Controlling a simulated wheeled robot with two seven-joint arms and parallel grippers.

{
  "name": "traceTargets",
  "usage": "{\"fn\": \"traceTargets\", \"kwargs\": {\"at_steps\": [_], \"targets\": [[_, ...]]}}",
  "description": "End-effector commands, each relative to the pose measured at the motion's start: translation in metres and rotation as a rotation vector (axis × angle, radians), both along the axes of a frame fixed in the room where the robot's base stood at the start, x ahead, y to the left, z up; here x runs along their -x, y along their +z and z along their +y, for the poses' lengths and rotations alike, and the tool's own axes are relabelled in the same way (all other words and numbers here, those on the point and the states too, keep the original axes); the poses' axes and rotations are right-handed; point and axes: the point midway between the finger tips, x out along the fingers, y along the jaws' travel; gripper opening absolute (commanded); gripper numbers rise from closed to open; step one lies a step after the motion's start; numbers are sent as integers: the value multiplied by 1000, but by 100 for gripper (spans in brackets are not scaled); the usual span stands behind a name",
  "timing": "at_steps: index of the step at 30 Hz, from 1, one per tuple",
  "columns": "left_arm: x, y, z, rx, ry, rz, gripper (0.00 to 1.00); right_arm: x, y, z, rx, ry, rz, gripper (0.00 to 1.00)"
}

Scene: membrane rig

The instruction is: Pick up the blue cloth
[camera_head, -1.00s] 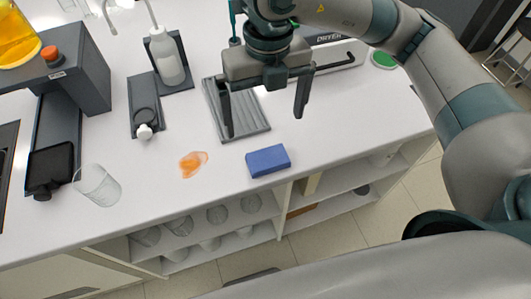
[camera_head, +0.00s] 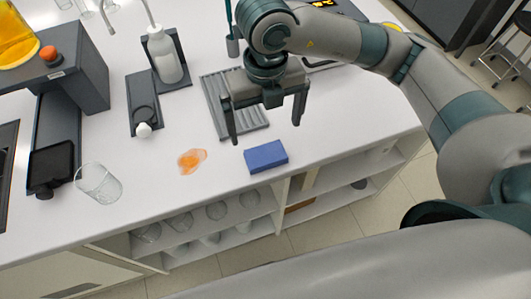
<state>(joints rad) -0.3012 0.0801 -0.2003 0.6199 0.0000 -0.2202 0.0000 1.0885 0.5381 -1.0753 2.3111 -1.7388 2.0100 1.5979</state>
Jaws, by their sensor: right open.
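The blue cloth (camera_head: 265,157) lies as a folded block near the front edge of the white bench, right of an orange spill (camera_head: 191,161). My right gripper (camera_head: 265,132) is open and empty, pointing down, with its fingers spread apart. It shows above and just behind the cloth in the picture, over the front part of the grey ribbed tray, and does not visibly touch the cloth. My left gripper is not in view.
The ribbed tray (camera_head: 212,97) lies behind the cloth. A white bottle (camera_head: 164,58) stands on a dark holder at the back. Bare bench surrounds the cloth, with open shelves of glassware below.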

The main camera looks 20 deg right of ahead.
Motion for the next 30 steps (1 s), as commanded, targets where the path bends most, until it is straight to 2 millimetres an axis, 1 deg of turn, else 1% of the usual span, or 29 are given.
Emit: {"fn": "traceTargets", "kwargs": {"at_steps": [5, 9, 12, 15, 19, 26, 30], "targets": [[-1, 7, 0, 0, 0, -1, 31, 1, -23, 0, 0, -1, 6, 100], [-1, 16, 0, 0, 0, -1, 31, 1, -47, -1, 2, -1, 5, 100], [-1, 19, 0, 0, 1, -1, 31, 0, -59, 0, 1, -2, 3, 100], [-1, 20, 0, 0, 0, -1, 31, 0, -67, -1, 2, -1, 2, 100], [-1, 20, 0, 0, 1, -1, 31, 0, -71, 0, 0, 1, 0, 100], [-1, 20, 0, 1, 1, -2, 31, 0, -71, 0, 0, 0, 0, 100], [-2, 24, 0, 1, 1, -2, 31, 0, -73, 0, 0, -1, 2, 100]]}}
